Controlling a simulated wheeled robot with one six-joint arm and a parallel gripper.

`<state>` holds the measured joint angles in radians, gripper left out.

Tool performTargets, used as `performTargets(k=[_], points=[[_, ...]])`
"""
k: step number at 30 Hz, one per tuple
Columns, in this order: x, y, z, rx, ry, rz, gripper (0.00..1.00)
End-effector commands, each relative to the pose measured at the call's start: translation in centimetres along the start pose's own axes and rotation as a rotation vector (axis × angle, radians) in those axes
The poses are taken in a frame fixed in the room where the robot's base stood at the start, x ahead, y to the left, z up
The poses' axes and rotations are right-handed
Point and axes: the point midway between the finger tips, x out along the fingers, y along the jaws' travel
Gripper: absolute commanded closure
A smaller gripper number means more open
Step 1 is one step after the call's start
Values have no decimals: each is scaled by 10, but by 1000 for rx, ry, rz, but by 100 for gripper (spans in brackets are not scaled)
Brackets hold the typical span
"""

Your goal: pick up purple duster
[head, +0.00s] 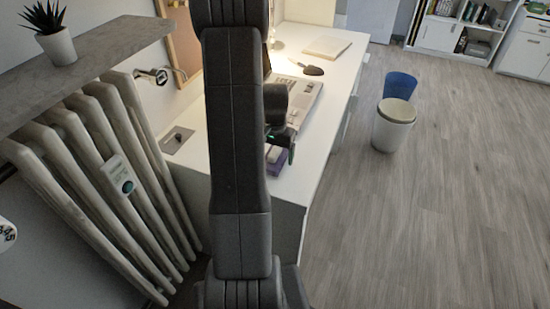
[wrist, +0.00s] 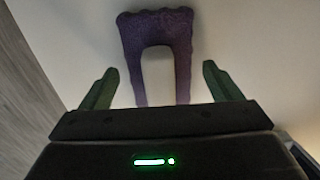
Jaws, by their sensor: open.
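The purple duster (wrist: 158,25) lies on the white desk. In the wrist view it is a U-shaped dark purple piece whose two legs point toward my gripper (wrist: 154,88). My gripper's green-tipped fingers are apart, one on each side of the duster's legs, with nothing between them touching. The near ends of the legs are hidden by the gripper body. In the head view a small purple part of the duster (head: 275,163) shows just below my gripper (head: 285,150), mostly hidden by my arm.
The white desk (head: 318,95) carries a newspaper (head: 308,92), a dark trowel-like item (head: 313,71) and a flat book (head: 327,47). A radiator (head: 105,165) and a grey shelf (head: 95,70) stand left. A white bin (head: 392,128) and blue bin (head: 400,86) stand right on open floor.

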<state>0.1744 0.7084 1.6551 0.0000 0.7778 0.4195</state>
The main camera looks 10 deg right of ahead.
Motion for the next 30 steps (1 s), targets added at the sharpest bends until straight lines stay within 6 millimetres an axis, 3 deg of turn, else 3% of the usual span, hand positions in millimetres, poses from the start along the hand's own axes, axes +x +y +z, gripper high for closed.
performTargets(k=[1, 8, 11, 19, 30], points=[[0, 0, 0, 0, 0, 0, 17], [0, 0, 0, 0, 0, 0, 63], [0, 0, 0, 0, 0, 0, 68], [-11, 0, -1, 0, 2, -1, 68], [-81, 0, -1, 0, 4, -2, 68]])
